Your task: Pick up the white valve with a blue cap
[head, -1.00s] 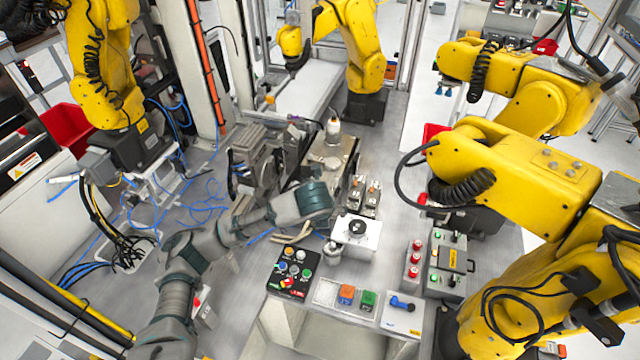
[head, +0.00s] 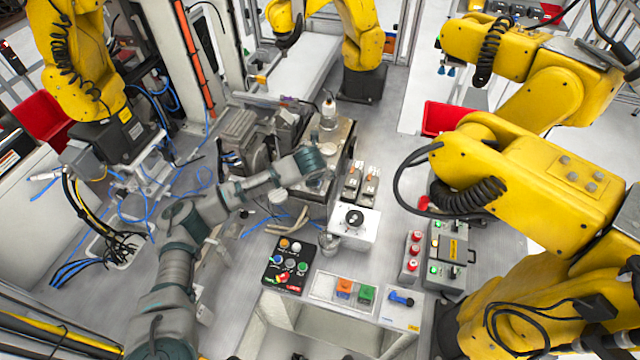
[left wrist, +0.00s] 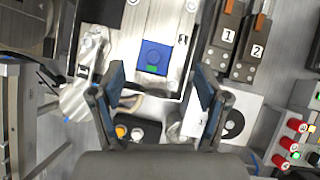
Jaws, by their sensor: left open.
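I cannot make out for certain a white valve with a blue cap. A blue part (head: 402,298) sits on a white plate at the table's front right in the head view. My left gripper (left wrist: 160,76) is open, with nothing between its fingers. In the head view my left arm's end is over the metal machine block, and its fingers are hidden. My right gripper is not in view.
Blocks marked 1 and 2 (left wrist: 235,42) stand right of the blue square piece. A white box with a black dial (head: 355,219), a glass jar (head: 328,239) and a black button panel (head: 290,264) are nearer. A white cylinder (head: 328,115) stands on the machine. Yellow arms fill the right.

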